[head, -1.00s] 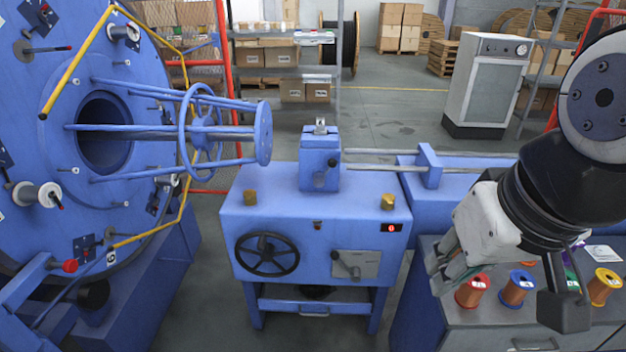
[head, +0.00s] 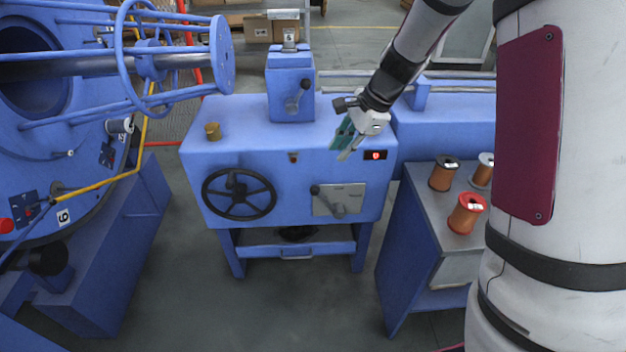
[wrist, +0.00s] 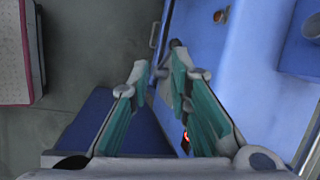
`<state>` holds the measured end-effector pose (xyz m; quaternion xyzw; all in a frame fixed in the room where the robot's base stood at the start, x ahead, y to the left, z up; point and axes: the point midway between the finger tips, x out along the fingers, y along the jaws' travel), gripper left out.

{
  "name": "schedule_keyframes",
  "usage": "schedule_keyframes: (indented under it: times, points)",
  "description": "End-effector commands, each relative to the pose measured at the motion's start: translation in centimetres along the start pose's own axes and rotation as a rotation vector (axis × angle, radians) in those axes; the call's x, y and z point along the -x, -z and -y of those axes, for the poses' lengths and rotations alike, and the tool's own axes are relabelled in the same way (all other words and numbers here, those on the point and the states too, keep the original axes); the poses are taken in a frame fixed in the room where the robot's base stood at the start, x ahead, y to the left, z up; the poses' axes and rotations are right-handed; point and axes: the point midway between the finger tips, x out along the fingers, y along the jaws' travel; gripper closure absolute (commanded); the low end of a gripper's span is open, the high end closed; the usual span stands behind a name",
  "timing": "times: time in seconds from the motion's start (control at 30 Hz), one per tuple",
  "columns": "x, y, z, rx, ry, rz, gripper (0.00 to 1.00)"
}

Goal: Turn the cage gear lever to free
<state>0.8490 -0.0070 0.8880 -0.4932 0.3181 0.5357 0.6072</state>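A lever (head: 337,207) with a dark knob sits on a grey plate on the front of the blue cabinet (head: 270,165); the knob points up and left. A second small lever (head: 297,96) is on the blue block on top. I cannot read labels to tell which is the cage gear lever; the plated one looks likelier. My gripper (head: 347,138) is open and empty, above and slightly right of the plate, apart from the lever. In the wrist view my gripper (wrist: 158,66) shows spread teal fingers, with a dark knob-like end (wrist: 175,43) beyond the right fingertip.
A black handwheel (head: 239,194) is left of the plate. A brass-coloured knob (head: 212,131) stands on the cabinet top. A bench with wire spools (head: 467,213) is at right. The floor in front is clear.

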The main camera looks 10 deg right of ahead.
Motion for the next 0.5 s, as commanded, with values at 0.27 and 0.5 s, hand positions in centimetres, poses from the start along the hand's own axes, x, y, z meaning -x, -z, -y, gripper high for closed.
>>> schedule_keyframes:
  times: [0.27,0.5]
  points:
    - [-11.1,6.5,1.9,-0.33,-0.009,-0.003,0.82]
    - [-13.6,7.8,2.2,-0.403,-0.007,-0.006,0.82]
